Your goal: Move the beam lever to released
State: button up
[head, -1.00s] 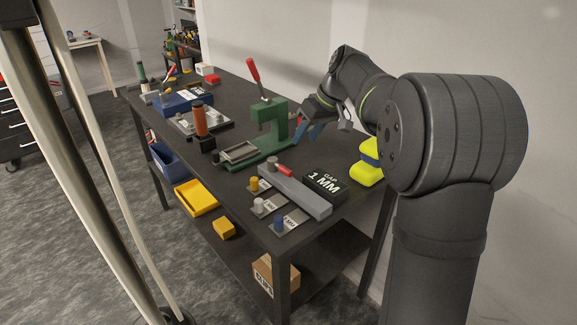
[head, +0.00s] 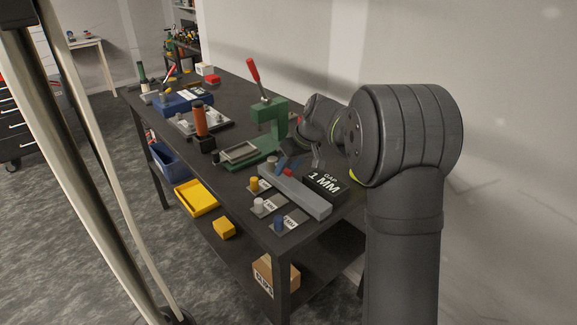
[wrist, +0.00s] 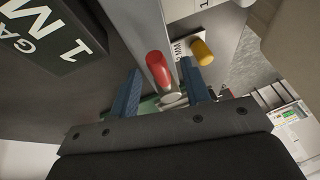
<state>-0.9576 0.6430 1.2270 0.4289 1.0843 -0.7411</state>
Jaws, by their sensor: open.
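The beam lever (head: 288,172) has a short red handle and sits on a long grey bar (head: 312,203) near the bench's front edge. In the wrist view the red handle (wrist: 158,70) lies between and just beyond my fingers, with a round metal piece below it. My gripper (head: 284,164) is open, its blue fingers above the far half of the bar and close to the handle. In the wrist view my gripper (wrist: 160,92) has one finger on each side of the handle's line, and I cannot tell whether either touches it. The fingers partly hide the lever in the head view.
A black "GAP 1 MM" block (head: 325,183) stands right beside the bar. A green press (head: 272,118) with a red-handled lever stands behind.

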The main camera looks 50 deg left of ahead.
grip_shut()
jog(key=shift+w, duration=0.2)
jog(key=n, duration=0.1)
jog(key=w+n+g, duration=0.1)
jog(key=n, duration=0.1)
jog(key=shift+w+a+h, duration=0.2)
jog(key=shift+w+h, duration=0.1)
jog(key=shift+h, duration=0.1)
jog(key=w+n, duration=0.1)
jog(key=w+a+n+g+h, duration=0.1)
jog(key=n, duration=0.1)
jog(key=shift+n, duration=0.3)
jog(key=n, duration=0.1)
jog(key=w+a+n+h, duration=0.1)
jog(key=n, duration=0.1)
jog(key=shift+w+a+n+g+h, duration=0.2)
jog(key=shift+a+n+g+h, duration=0.1)
jog(key=shift+w+a+n+h, duration=0.25)
jog(key=shift+a+n+h, duration=0.2)
jog(key=shift+n, duration=0.45)
jog(key=shift+w+a+n+h, duration=0.3)
jog(key=shift+a+n, duration=0.25)
jog(key=shift+n, duration=0.35)
grip_release()
